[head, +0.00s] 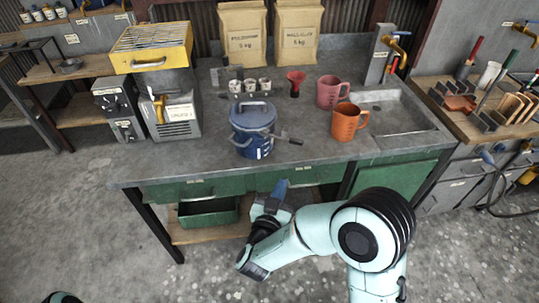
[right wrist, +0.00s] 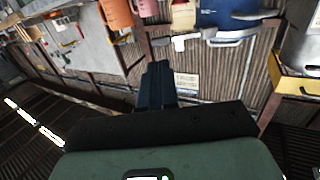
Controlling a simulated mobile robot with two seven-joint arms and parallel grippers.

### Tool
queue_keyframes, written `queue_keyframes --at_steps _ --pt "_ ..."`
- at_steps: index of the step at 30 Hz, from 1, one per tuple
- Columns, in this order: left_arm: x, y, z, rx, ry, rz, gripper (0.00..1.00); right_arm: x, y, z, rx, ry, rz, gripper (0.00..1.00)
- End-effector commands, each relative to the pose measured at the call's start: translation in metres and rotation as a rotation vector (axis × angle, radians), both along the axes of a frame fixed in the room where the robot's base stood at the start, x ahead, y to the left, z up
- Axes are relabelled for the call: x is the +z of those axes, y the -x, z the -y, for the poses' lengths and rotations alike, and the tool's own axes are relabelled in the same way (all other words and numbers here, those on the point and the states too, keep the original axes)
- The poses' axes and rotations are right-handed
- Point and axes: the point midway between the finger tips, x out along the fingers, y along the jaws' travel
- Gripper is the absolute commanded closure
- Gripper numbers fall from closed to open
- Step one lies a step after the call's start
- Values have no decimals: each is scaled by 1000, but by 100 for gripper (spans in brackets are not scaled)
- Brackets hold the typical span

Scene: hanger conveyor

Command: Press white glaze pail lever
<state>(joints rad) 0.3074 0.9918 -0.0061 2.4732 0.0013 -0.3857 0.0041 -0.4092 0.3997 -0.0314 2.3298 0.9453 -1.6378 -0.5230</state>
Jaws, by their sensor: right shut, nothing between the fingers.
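A dark blue pail (head: 252,140) with a lid stands on the grey bench, a little left of its middle; it also shows cut off at the top of the right wrist view (right wrist: 228,18). A grey lever (head: 289,139) sticks out to the right from the pail's side. The pail's label is too small to read. My right gripper (head: 281,187) is shut and empty, in front of the bench's front edge, below the pail and apart from it. Its blue fingers (right wrist: 157,86) are together in the right wrist view. My left gripper is out of view.
The grey bench top (head: 200,165) is clear left of the pail. An orange jug (head: 346,123) and a pink jug (head: 329,93) stand right of it. Small white cups (head: 250,86) and a red funnel (head: 295,80) stand behind.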

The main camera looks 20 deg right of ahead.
Motion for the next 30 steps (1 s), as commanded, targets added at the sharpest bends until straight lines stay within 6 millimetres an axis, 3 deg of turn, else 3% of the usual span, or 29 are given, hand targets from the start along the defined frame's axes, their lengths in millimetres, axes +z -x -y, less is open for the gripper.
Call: queue_keyframes --at_steps 4,17,30 --pt "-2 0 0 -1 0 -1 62 14 6 2 -36 18 30 100" --pt "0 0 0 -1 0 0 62 15 2 6 -39 18 31 100" --pt "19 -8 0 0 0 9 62 16 -61 61 -42 19 31 100"
